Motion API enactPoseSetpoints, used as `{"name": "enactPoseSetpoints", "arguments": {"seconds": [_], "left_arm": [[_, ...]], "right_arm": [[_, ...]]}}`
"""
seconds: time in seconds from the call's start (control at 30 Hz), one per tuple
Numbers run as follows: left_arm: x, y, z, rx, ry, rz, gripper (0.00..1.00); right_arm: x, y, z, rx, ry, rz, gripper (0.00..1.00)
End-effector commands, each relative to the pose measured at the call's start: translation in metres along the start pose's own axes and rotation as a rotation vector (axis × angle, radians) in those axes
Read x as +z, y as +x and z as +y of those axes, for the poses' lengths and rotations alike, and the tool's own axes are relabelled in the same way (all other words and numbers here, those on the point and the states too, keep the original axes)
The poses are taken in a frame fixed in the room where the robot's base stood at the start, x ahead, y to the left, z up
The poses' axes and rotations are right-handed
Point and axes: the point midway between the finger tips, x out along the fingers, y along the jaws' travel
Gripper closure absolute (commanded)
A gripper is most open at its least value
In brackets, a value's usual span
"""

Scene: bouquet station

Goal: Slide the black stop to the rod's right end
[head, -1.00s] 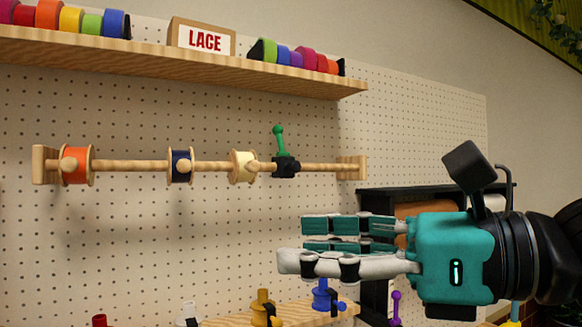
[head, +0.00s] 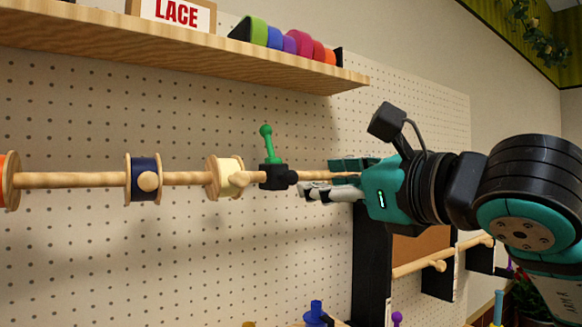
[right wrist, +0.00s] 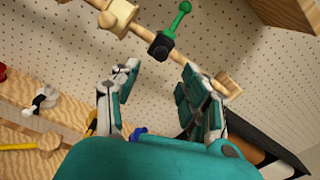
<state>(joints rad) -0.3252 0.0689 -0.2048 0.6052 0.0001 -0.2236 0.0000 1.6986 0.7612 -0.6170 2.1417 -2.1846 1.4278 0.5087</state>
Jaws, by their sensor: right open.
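The black stop (head: 275,177), with a green handle (head: 266,143) pointing up, sits around the wooden rod (head: 85,180), just right of the cream spool (head: 226,176). It also shows in the right wrist view (right wrist: 160,46), beyond my fingers. My right gripper (head: 322,182) is open and empty, to the right of the stop and close to the rod. The gripper hides the rod's right end in the head view. In the right wrist view (right wrist: 158,76) the fingers are spread, and the rod's right end bracket (right wrist: 228,84) shows. My left gripper is out of view.
A navy spool (head: 145,180) and an orange spool (head: 5,181) are on the rod farther left. A wooden shelf (head: 200,62) with ribbon rolls and a LACE sign overhangs above. A black rack (head: 371,260) stands below my right gripper.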

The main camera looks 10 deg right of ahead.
Motion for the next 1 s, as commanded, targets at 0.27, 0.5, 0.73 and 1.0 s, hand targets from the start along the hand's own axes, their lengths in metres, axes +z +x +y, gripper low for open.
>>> {"name": "enactPoseSetpoints", "arguments": {"seconds": [0.27, 0.5, 0.73, 1.0], "left_arm": [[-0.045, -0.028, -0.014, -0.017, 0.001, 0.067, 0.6], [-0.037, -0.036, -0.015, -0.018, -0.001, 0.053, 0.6], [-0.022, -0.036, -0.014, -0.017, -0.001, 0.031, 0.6], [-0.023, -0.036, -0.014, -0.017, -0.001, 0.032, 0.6]], "right_arm": [[0.003, 0.057, -0.001, 0.003, 0.001, 0.003, 0.55], [0.002, 0.082, 0.0, 0.002, 0.0, 0.0, 0.55], [0.0, 0.086, 0.0, 0.001, -0.001, -0.001, 0.55], [0.0, 0.085, 0.0, 0.001, 0.0, -0.001, 0.76]]}}
